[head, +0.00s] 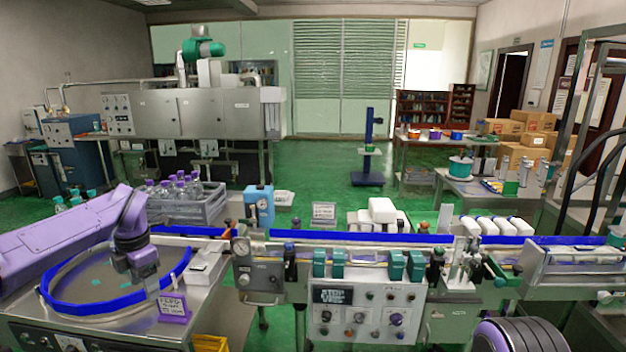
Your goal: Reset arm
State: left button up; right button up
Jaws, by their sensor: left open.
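My left arm comes in from the left, purple, over the round turntable (95,285) with its blue rim. My left gripper (150,286) points down above the right part of the turntable, near the small sign (173,304) at its front right edge. It is open, and I see nothing held in it. I cannot tell whether its fingertips touch the turntable. A dark ribbed part with purple edges at the bottom right looks like my right arm; my right gripper is out of view.
A conveyor with blue rails (345,237) runs right from the turntable. Its control panel (367,312) faces me. White bottles (490,226) lie behind the right side. A grey crate of purple-capped bottles (190,205) stands behind the turntable. Green floor (315,170) is open beyond.

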pick_arm(q)
jog(key=d+f+m+t+y, duration=0.2)
jog(key=f+m+y, duration=0.15)
jog(key=f, duration=0.35)
jog(key=d+f+m+t+y, duration=0.1)
jog(key=f+m+t+y, duration=0.1)
jog(key=f+y, duration=0.35)
jog(key=s+d+f+m+t+h+b, duration=0.1)
jog(key=s+d+f+m+h, duration=0.2)
jog(key=s+f, duration=0.4)
jog(key=s+d+f+m+t+h+b, duration=0.15)
jog(key=s+d+f+m, duration=0.3)
jog(key=f, duration=0.45)
jog(key=s+a+f+m+g, duration=0.1)
jog(key=s+f+m, duration=0.2)
jog(key=s, duration=0.6)
jog(key=s+f+m+g+h, duration=0.1)
jog(key=s+f+m, duration=0.2)
jog(key=s, duration=0.6)
jog(key=s+a+f+m+g+h, duration=0.1)
jog(key=s+f+m+g, duration=0.1)
jog(key=s, duration=0.7)
jog(key=shift+s+a+f+m, duration=0.3)
jog(key=shift+f+m, duration=0.45)
jog(key=shift+m, duration=0.15)
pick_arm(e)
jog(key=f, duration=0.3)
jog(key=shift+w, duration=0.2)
pick_arm(q)
jog(key=shift+w, duration=0.1)
